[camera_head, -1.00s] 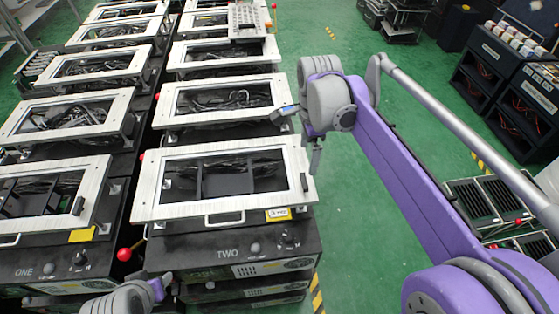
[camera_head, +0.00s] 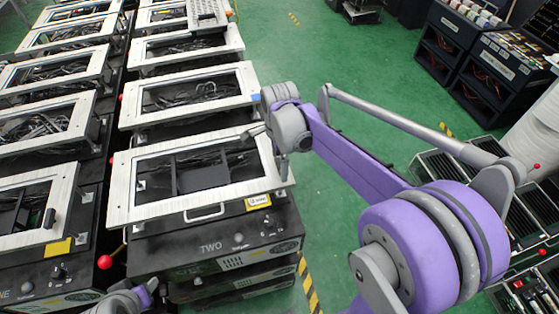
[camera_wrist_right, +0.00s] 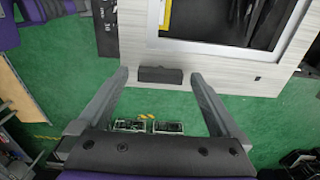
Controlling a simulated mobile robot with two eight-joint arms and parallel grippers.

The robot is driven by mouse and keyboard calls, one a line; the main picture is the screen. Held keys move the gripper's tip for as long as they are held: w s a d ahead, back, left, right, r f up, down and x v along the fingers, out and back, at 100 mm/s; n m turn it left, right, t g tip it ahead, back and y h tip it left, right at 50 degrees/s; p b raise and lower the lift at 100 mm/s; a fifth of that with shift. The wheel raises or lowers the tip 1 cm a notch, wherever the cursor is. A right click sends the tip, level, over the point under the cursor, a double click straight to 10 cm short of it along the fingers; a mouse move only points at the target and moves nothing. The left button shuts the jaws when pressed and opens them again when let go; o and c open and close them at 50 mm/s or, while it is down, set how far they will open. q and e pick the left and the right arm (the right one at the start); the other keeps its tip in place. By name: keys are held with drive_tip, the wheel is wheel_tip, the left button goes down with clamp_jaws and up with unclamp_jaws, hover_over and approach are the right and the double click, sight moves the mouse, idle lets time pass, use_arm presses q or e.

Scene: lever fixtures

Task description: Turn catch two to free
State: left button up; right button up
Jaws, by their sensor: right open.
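Fixture TWO (camera_head: 211,247) is a black box with a pale framed window lid (camera_head: 150,212) and a front handle. Catch two (camera_wrist_right: 160,75) is a small black bar at the lid's edge in the right wrist view. It lies crosswise between the fingertips of my right gripper (camera_wrist_right: 159,76), with a small gap on each side. In the head view my right gripper (camera_head: 268,150) is open at the lid's right edge, and it hides the catch there. My left gripper (camera_head: 150,292) shows only partly at the bottom left; its fingers are unclear.
Fixture one (camera_head: 35,270), with its own black catch (camera_head: 48,218), stands to the left. A red ball knob (camera_head: 105,262) sits between the two fixtures. More framed fixtures (camera_head: 190,95) stand behind. Green floor (camera_head: 330,200) is open to the right of fixture TWO.

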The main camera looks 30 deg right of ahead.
drive_tip(key=c, duration=1.4)
drive_tip(key=n, duration=0.3)
drive_tip(key=shift+n+b, duration=0.35)
drive_tip(key=shift+n, duration=0.05)
drive_tip(key=n, duration=0.4)
drive_tip(key=shift+n+b, duration=0.3)
drive_tip(key=n, duration=0.4)
use_arm(q)
drive_tip(key=shift+s+f+b, duration=0.2)
drive_tip(key=shift+s+f, duration=0.05)
drive_tip(key=shift+f, duration=0.45)
drive_tip(key=shift+s+f+b, duration=0.15)
drive_tip(key=shift+s+f, duration=0.1)
drive_tip(key=shift+f, duration=0.4)
use_arm(e)
drive_tip(key=shift+n, duration=2.7)
